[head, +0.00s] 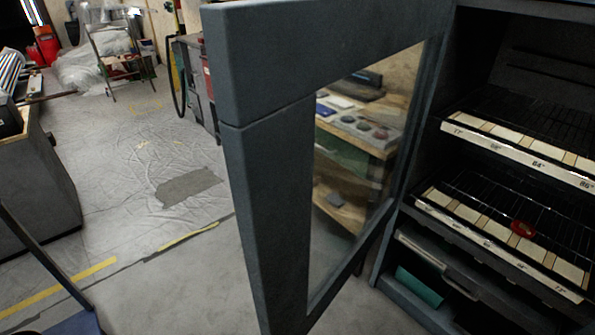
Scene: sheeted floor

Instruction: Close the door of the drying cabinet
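The drying cabinet (400,265) stands at the right of the head view, with its front open. Its dark grey door (268,200) stands wide open, swung out toward me, and fills the middle of the view. The door has a glass pane (350,215) through which a workbench shows. Inside the cabinet are two wire racks (530,215) with labelled pale front strips. A small red round item (523,229) lies on the lower rack. My gripper is not in view.
Below the racks is a drawer front with a metal handle (437,262). A grey counter (40,200) stands at the left. A folding chair (120,60) and plastic sheeting (85,65) are at the back left. The sheeted floor (130,200) left of the door is mostly clear.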

